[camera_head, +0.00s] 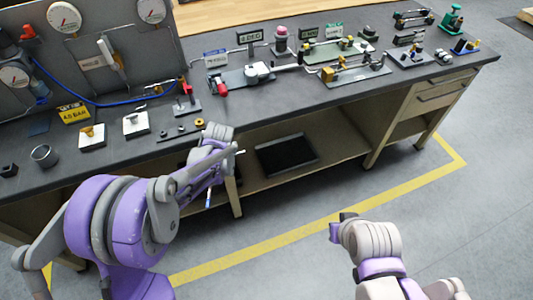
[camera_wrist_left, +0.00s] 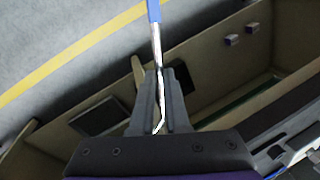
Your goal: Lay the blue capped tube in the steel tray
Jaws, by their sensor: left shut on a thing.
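My left gripper (camera_head: 210,182) is in front of the bench, below the worktop edge. In the left wrist view its fingers (camera_wrist_left: 160,76) are closed around a thin pale tube with a blue end (camera_wrist_left: 154,11), the blue capped tube. The blue end points away from the gripper. In the head view a small blue part of the tube (camera_head: 208,200) hangs below the gripper; the rest is mostly hidden. My right gripper (camera_head: 341,223) is over the floor at lower right, its fingers too hidden to judge. I cannot clearly identify a steel tray; a dark, shallow tray-like item (camera_head: 286,154) lies on the lower shelf.
The dark worktop (camera_head: 255,103) carries valve assemblies, small plates and a metal cup (camera_head: 44,155). A gauge panel with a blue hose stands at back left. Bench legs and the lower shelf are close to my left arm. The floor (camera_head: 290,262) in front is clear.

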